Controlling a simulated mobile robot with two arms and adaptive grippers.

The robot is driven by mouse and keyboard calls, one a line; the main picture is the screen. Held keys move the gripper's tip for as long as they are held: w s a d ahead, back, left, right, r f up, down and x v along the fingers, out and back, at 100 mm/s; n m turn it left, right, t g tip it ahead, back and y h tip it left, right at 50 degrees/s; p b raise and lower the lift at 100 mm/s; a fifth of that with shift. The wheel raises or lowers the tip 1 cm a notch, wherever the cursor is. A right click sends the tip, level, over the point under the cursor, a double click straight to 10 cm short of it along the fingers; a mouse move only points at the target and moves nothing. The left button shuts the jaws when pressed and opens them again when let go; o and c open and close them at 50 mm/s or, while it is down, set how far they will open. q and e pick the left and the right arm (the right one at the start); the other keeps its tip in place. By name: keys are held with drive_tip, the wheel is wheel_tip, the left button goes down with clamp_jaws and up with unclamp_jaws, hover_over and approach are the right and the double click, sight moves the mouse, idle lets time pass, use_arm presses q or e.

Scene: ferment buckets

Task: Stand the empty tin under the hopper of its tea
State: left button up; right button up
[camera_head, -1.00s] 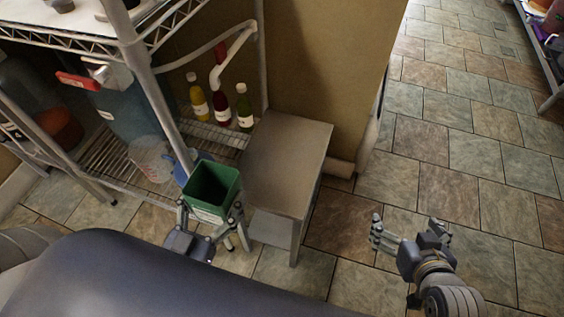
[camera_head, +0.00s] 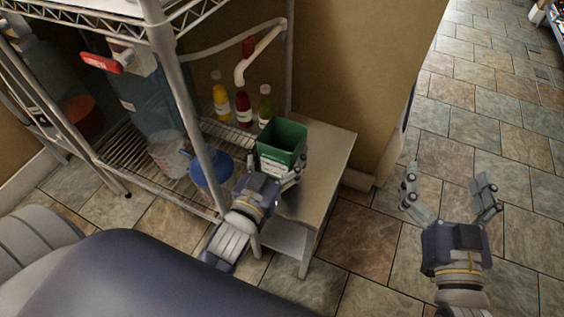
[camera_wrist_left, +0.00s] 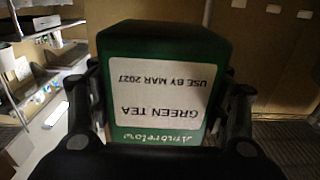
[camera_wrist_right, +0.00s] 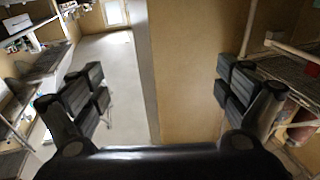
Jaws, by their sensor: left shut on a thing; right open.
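A green open-topped tin (camera_head: 281,137) is upright in my left gripper (camera_head: 277,180), over the left part of a small metal side table (camera_head: 325,160). Whether the tin touches the table cannot be told. In the left wrist view, the fingers clasp both sides of the tin (camera_wrist_left: 160,38), whose white label (camera_wrist_left: 157,85) reads upside down "GREEN TEA, USE BY MAR 2027". My right gripper (camera_head: 452,190) is open and empty over the tiled floor; its spread fingers also show in the right wrist view (camera_wrist_right: 160,92). No hopper can be made out for certain.
A wire shelf rack (camera_head: 185,105) stands at the left, its post near my left arm. It holds yellow, red and green bottles (camera_head: 242,105), a clear jug (camera_head: 168,155), a blue jug (camera_head: 208,168) and a red-handled container (camera_head: 103,63).

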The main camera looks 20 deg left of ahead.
sight(289, 149)
use_arm(q)
wheel_tip(289, 149, down, 3)
drive_tip(key=shift+f+b, duration=0.15)
drive_tip(key=shift+b, duration=0.85)
use_arm(e)
drive_tip(key=s+r+t+y, duration=0.1)
drive_tip(key=s+r+t, duration=0.2)
drive_tip(key=r, duration=0.6)
drive_tip(key=shift+a+t+y, duration=0.2)
drive_tip(key=shift+t+y, duration=0.2)
drive_tip(key=shift+t, duration=0.9)
use_arm(q)
drive_tip(key=shift+f, duration=0.2)
use_arm(e)
drive_tip(key=shift+r, duration=0.1)
use_arm(q)
drive_tip(key=o, duration=1.1)
drive_tip(key=shift+r, duration=0.1)
